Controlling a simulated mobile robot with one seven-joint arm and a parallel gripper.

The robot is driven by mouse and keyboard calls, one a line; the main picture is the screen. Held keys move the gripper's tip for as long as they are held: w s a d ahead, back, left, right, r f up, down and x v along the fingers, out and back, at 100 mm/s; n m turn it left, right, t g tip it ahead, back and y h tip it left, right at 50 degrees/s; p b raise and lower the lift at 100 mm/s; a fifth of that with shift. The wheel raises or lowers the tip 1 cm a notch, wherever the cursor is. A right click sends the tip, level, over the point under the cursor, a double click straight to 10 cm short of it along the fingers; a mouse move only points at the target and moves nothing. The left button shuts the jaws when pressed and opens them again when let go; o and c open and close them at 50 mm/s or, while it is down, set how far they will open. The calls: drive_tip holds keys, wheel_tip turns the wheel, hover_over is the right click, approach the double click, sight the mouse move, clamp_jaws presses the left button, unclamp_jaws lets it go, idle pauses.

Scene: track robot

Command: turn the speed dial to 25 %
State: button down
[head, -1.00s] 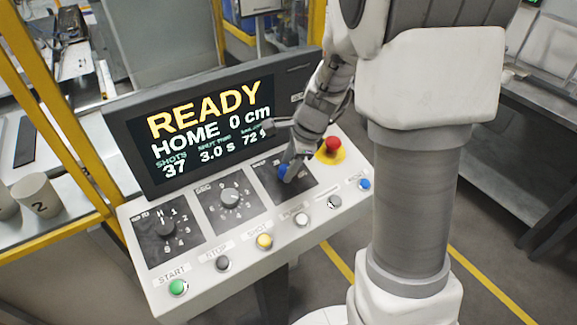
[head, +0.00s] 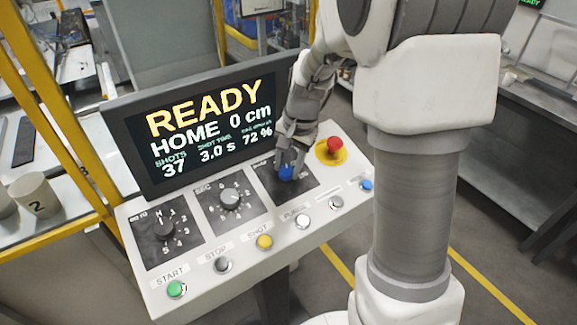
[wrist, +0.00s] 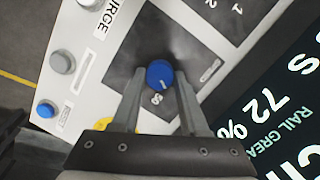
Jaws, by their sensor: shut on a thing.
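The blue speed dial (head: 287,173) sits on the rightmost dark square of the control panel. My gripper (head: 290,163) comes down on the dial from above and behind. In the wrist view its two fingers (wrist: 157,90) stand on either side of the dial and are shut on it. The screen (head: 208,125) reads READY, HOME 0 cm, shots 37, shot time 3.0 s and 72 %.
A red mushroom button (head: 334,145) on a yellow base stands close to the right of the dial. A row of push buttons, including green START (head: 177,289), runs along the front edge.

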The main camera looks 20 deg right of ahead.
drive_tip(key=n, duration=0.4)
drive_tip(key=shift+a+n+h+b, duration=0.1)
drive_tip(key=shift+n+h+b, duration=0.2)
drive_tip(key=shift+n+b, duration=0.1)
idle(0.5)
drive_tip(key=shift+c, duration=2.2)
unclamp_jaws()
drive_tip(key=shift+r, duration=0.1)
wheel_tip(320, 180, up, 17)
drive_tip(key=s+d+p, duration=0.1)
drive_tip(key=shift+s+d, duration=0.15)
drive_tip(key=shift+s, duration=0.05)
drive_tip(key=shift+r, duration=0.1)
drive_tip(key=s+a+f+n+t+h, duration=0.1)
drive_tip(key=s+f+n+t, duration=0.1)
drive_tip(key=s, duration=1.7)
drive_tip(key=n+t, duration=0.1)
drive_tip(key=t, duration=0.1)
drive_tip(key=shift+s+n+t, duration=0.25)
drive_tip(key=shift+n+t, duration=0.05)
